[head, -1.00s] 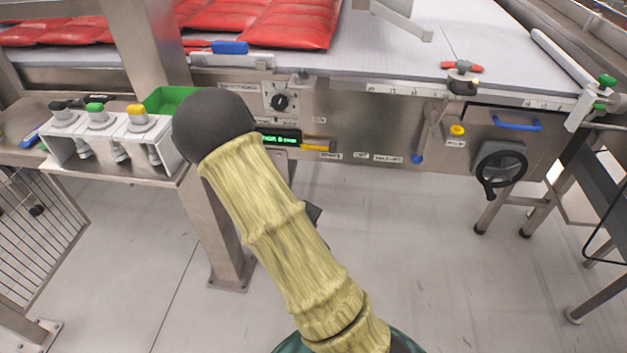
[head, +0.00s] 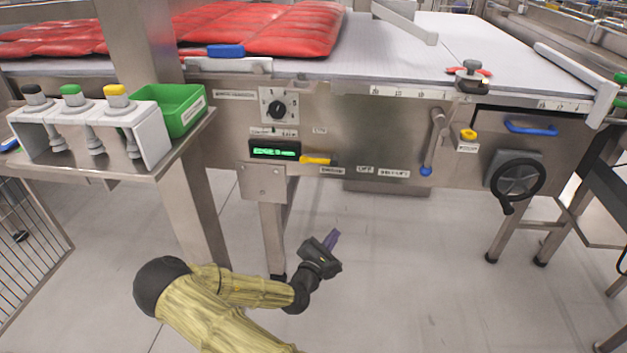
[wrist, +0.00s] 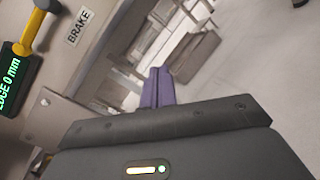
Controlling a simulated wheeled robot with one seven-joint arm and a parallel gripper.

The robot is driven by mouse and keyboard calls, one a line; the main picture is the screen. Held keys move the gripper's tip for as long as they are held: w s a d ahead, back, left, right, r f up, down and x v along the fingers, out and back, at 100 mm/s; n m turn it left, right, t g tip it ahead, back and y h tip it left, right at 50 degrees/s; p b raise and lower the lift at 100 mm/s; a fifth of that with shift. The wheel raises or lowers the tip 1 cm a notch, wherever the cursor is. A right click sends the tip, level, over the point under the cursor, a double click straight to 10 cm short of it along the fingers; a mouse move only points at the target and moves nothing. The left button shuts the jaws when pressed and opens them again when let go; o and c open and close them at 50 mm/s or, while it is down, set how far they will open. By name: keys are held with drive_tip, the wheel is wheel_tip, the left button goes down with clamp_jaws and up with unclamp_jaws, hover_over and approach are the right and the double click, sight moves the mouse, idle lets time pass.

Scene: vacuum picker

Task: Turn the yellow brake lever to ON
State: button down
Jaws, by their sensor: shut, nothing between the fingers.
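The yellow brake lever (head: 316,160) sits on the front panel of the conveyor, just right of a green-lit display, and lies roughly level, pointing right. In the wrist view the lever (wrist: 40,28) is at the upper left, beside the BRAKE label (wrist: 79,27); its tip is dark. My gripper (head: 333,238) is below the panel and in front of it, apart from the lever. Its purple fingers (wrist: 157,86) are shut together and empty. I cannot read the lever's position marks in the head view.
The display (head: 274,150) and a black knob (head: 278,109) are left of and above the lever. A blue-tipped crank lever (head: 432,145) and black handwheel (head: 517,178) are farther right. A shelf with capped buttons and a green bin (head: 180,108) juts out at left.

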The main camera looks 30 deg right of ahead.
sight(319, 159)
drive_tip(key=w+a+r+n+t+y+b, duration=0.1)
drive_tip(key=a+r+n+t, duration=0.4)
drive_tip(key=n+t, duration=0.5)
drive_tip(key=shift+w+a+r+n, duration=0.25)
drive_tip(key=shift+w+a+n, duration=0.3)
drive_tip(key=shift+w+n, duration=0.2)
drive_tip(key=shift+w, duration=0.1)
drive_tip(key=shift+s+a+r+b+x, duration=0.2)
drive_tip(key=shift+r+b+x, duration=0.3)
drive_tip(key=shift+x, duration=1.6)
drive_tip(key=shift+s+a+r+b+x, duration=0.2)
drive_tip(key=shift+b+x, duration=0.55)
drive_tip(key=shift+x, duration=1.4)
drive_tip(key=shift+s+r+b+x, duration=0.3)
drive_tip(key=shift+r+b+x, duration=0.25)
drive_tip(key=shift+x, duration=1.55)
drive_tip(key=shift+f, duration=0.1)
